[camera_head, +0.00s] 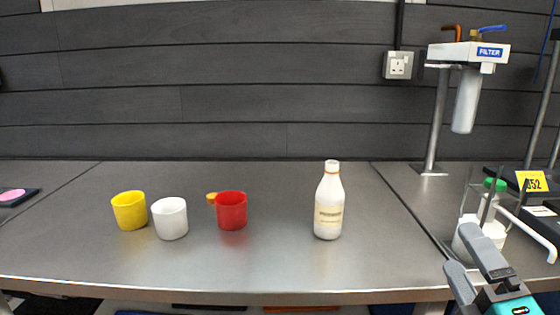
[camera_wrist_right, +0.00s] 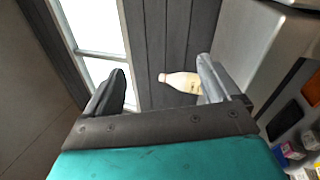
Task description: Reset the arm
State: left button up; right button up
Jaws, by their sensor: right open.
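My right gripper (camera_head: 474,262) is at the lower right in the head view, at the front edge of the bench, with its fingers apart and nothing between them. It also shows in the right wrist view (camera_wrist_right: 162,85), open. My left gripper is not in view. A white bottle with a cream label (camera_head: 328,205) stands upright on the bench, left of my right gripper and apart from it. The bottle also shows in the right wrist view (camera_wrist_right: 180,82), seen beyond the fingers.
Yellow (camera_head: 129,211), white (camera_head: 169,219) and red (camera_head: 231,211) cups stand on the bench (camera_head: 270,265) at the left. A green-capped bottle (camera_head: 494,205) in a wire rack is right behind my right gripper. A filter unit (camera_head: 466,95) stands at the back right. Bench between red cup and white bottle is clear.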

jog(key=s+d+f+m+g+h, duration=0.25)
jog(key=f+m+g, duration=0.25)
jog(key=f+m, duration=0.35)
jog(key=s+d+f+m+g+h, duration=0.1)
jog(key=s+f+m+g+h, duration=0.25)
jog(key=f+m+g, duration=0.45)
jog(key=s+a+f+m+g+y, duration=0.2)
jog(key=s+a+f+g+y, duration=0.3)
jog(key=s+a+f, duration=0.6)
pick_arm(q)
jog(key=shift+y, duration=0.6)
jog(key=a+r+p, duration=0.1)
jog(key=p, duration=0.2)
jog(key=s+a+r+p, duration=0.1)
jog(key=p, duration=0.1)
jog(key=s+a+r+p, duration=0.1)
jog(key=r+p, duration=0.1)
jog(key=p, duration=0.1)
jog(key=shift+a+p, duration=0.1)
jog(key=shift+p, duration=0.25)
pick_arm(e)
jog(key=w+r+t+y, duration=0.1)
jog(key=w+t, duration=0.5)
jog(key=t, duration=0.1)
jog(key=shift+w+a+y, duration=0.3)
jog(key=shift+a+y, duration=0.1)
